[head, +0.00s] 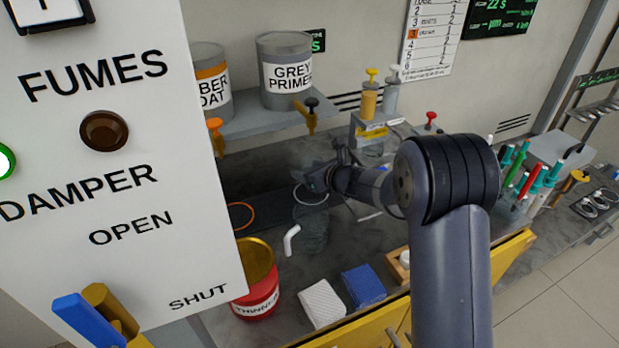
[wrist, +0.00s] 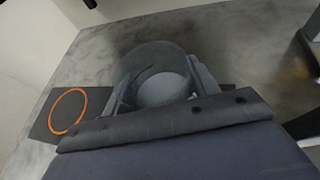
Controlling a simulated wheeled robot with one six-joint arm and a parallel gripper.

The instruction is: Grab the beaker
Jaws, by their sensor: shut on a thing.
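The beaker (head: 313,228) is clear glass and stands upright near the back of the grey worktop, its pale rim showing in the head view. My gripper (head: 318,182) reaches it from the right at rim height. In the wrist view the beaker (wrist: 158,58) sits between the two fingers of my gripper (wrist: 160,88), which are shut on it from both sides. I cannot tell whether its base touches the surface below. Part of the beaker's lower body is hidden by the gripper in the wrist view.
White (head: 321,303) and blue (head: 363,286) blocks lie in front. A shelf with paint cans (head: 287,68) is behind.

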